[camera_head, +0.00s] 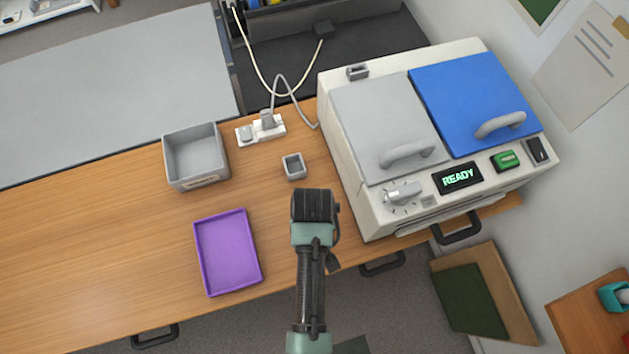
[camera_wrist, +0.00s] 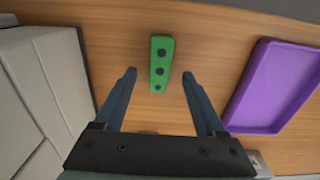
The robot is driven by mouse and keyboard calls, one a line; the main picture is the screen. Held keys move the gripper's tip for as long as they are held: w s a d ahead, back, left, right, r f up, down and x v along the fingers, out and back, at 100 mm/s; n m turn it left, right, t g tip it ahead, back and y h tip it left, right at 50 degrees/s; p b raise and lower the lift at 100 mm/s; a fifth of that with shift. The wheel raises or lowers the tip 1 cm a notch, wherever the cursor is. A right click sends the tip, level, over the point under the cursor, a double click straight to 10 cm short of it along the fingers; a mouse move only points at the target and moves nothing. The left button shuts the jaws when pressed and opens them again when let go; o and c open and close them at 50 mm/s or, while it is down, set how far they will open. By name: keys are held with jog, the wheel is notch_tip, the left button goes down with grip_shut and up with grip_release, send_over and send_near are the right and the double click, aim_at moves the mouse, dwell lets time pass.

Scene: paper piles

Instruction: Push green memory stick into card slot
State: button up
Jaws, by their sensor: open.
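The green memory stick (camera_wrist: 161,64) shows in the wrist view, lying on the wooden table with dark round spots along it. My gripper (camera_wrist: 159,75) is open and empty; its two fingers are on either side of the stick's near end in that view, apart from it. In the head view my gripper (camera_head: 315,205) is over the table between the purple tray and the white machine (camera_head: 350,190), and the stick is hidden there. A small grey fitting (camera_head: 357,72) is on the machine's top and a small grey part (camera_head: 430,201) is below its display; I cannot tell which is the card slot.
The machine has a grey lid (camera_head: 375,120), a blue lid (camera_head: 465,95), a READY display (camera_head: 458,179) and a green button (camera_head: 506,160). A purple tray (camera_head: 228,252), grey bin (camera_head: 197,157), small grey cup (camera_head: 293,166) and power strip (camera_head: 262,130) are left of it. The table's left part is clear.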

jog(key=shift+f, duration=1.3)
grip_shut()
